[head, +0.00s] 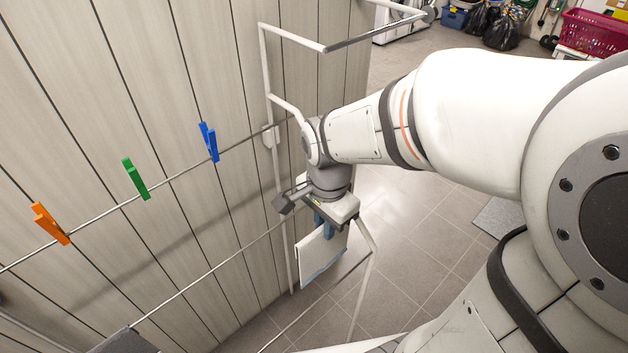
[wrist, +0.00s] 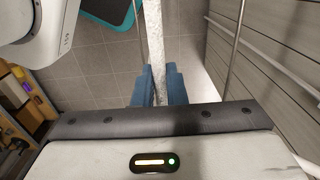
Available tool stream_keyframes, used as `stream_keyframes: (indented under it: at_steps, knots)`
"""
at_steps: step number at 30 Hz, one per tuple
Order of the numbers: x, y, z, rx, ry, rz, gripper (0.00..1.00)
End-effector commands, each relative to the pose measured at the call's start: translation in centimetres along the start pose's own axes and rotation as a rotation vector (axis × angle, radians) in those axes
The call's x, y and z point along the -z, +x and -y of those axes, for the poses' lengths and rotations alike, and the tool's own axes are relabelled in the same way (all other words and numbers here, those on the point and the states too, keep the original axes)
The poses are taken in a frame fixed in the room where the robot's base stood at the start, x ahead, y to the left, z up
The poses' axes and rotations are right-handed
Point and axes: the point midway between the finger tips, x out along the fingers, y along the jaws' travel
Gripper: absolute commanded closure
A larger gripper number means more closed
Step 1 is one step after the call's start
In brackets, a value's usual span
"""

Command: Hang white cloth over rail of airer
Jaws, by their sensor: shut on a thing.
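My gripper (head: 322,217) points down near the far end of the airer, its blue fingers shut on the white cloth (head: 319,258). The cloth hangs below the fingers as a flat panel with a blue lower edge. In the wrist view the cloth (wrist: 153,40) is a narrow pale strip, seen edge-on between the blue fingers (wrist: 159,88). The airer has a pale tubular frame (head: 267,80) and thin rails; the nearer rail (head: 195,284) runs towards my gripper. My gripper hides where that rail passes the cloth, so I cannot tell whether they touch.
An orange peg (head: 49,223), a green peg (head: 136,179) and a blue peg (head: 209,142) sit on the farther rail. A panelled wall (head: 100,90) stands close behind the airer. Tiled floor (head: 410,215) is open to the right. A pink basket (head: 597,37) and black bags are at the back.

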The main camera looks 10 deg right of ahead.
Motion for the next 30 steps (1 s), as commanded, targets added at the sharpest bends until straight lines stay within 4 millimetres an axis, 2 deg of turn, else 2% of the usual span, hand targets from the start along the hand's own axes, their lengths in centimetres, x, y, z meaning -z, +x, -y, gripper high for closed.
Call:
stream_keyframes:
  at_steps: [5,24,30]
  knots:
    - [0.0,0.0,1.0,-0.001,-0.001,0.0,1.0]
    - [-0.1,0.1,7.3,0.0,-0.002,0.0,1.0]
    - [-0.1,0.1,8.8,0.0,-0.003,0.0,1.0]
